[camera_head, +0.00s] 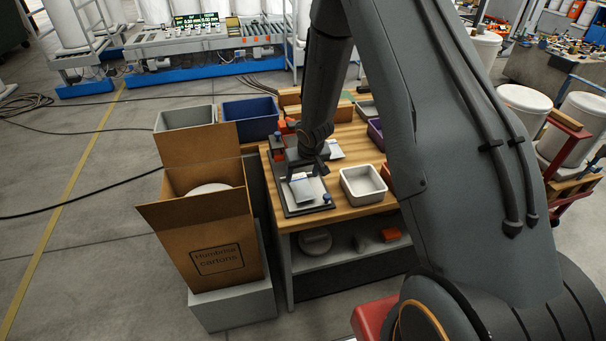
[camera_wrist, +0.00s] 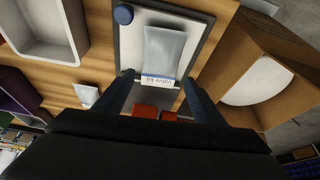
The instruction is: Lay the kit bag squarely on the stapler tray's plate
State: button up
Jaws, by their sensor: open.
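The kit bag (camera_wrist: 165,48) is a pale, translucent pouch with a white label strip reading "valve kit". It lies on the light plate of the stapler tray (camera_wrist: 134,45), looking nearly in line with the plate's sides, its label end toward my gripper. My gripper (camera_wrist: 158,82) is open, with one finger on either side of the label end; I cannot tell whether they touch it. In the head view the bag (camera_head: 302,188) and the dark-framed tray (camera_head: 322,204) show at the bench's front left. My gripper (camera_head: 309,170) is just behind the bag, partly hidden by my arm.
A white bin (camera_head: 362,184) stands right of the tray. An open cardboard carton (camera_head: 205,225) is left of the bench. Grey (camera_head: 185,117) and blue (camera_head: 250,118) bins stand behind the carton. Another small pouch (camera_wrist: 87,94) lies on the bench. Red blocks (camera_wrist: 146,111) sit beyond the plate.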

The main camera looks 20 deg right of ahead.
jog(key=o, duration=0.6)
jog(key=shift+c, duration=0.2)
jog(key=s+r+g+b, duration=0.1)
jog(key=s+r+b, duration=0.2)
jog(key=s, duration=0.5)
jog(key=s+r+g+b, duration=0.1)
jog(key=s+r+b, duration=0.2)
jog(key=s, duration=0.5)
jog(key=s+r+g+b, duration=0.1)
jog(key=s+r+b, duration=0.2)
jog(key=s, duration=0.6)
jog(key=b, duration=0.2)
jog(key=shift+r+m+b, duration=0.2)
jog(key=shift+m+b, duration=0.1)
jog(key=shift+m, duration=0.1)
